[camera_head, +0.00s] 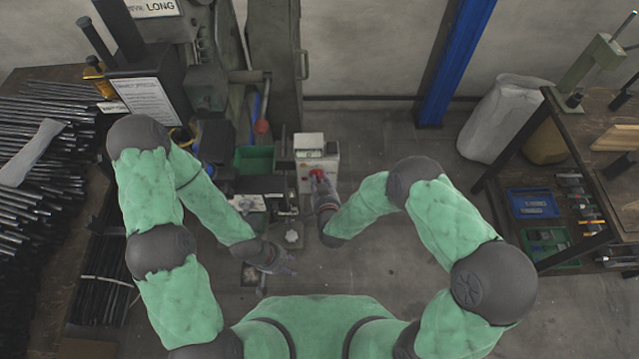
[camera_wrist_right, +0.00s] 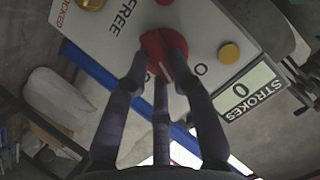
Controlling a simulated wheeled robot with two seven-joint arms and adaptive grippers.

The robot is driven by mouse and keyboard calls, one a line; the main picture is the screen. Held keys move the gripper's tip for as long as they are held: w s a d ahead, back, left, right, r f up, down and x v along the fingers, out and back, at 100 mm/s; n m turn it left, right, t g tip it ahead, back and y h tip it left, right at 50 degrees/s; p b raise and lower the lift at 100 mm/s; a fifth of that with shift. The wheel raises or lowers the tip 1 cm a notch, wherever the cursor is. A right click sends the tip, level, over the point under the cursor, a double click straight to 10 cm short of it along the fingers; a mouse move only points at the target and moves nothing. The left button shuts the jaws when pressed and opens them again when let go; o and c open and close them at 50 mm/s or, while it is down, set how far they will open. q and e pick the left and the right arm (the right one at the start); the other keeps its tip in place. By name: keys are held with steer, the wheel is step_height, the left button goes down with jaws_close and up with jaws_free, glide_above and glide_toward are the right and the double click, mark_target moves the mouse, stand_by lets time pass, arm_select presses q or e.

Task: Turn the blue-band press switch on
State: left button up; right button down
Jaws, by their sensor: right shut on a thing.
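A light grey control box (camera_head: 304,150) stands at the centre of the head view, with a red rotary switch (camera_head: 317,174) on it. In the right wrist view the red switch (camera_wrist_right: 163,53) sits on the white panel (camera_wrist_right: 115,40), with a pale pointer line and an "O" mark beside it. My right gripper (camera_head: 321,184) is at the box, its fingers shut around the red switch; the wrist view shows the fingertips (camera_wrist_right: 160,65) touching it. My left gripper (camera_head: 282,266) hangs low, apart from the box, too small to read its opening. No blue band is clearly visible on the press.
The panel also carries a yellow button (camera_wrist_right: 229,53) and a "STROKES" display (camera_wrist_right: 244,90) reading 0. Press machinery (camera_head: 205,88) stands left of the box. A dark rack (camera_head: 548,180) with blue and green bins is at right.

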steer(key=shift+d+f+m+t+y+b, duration=0.1)
steer(key=shift+f+m+t+y+b, duration=0.4)
steer(key=shift+m+b, duration=1.3)
steer(key=shift+d+f+m+t+y+b, duration=0.15)
steer(key=shift+m+t+y+b, duration=0.35)
steer(key=shift+m+y+b, duration=0.95)
steer(key=shift+d+f+m+t+y+b, duration=0.1)
steer(key=shift+f+m+t+y+b, duration=0.35)
steer(key=shift+m+b, duration=1.75)
steer(key=shift+r, duration=0.15)
steer(key=c, duration=1)
jaws_free()
steer(key=shift+c, duration=0.2)
steer(key=v, duration=1.2)
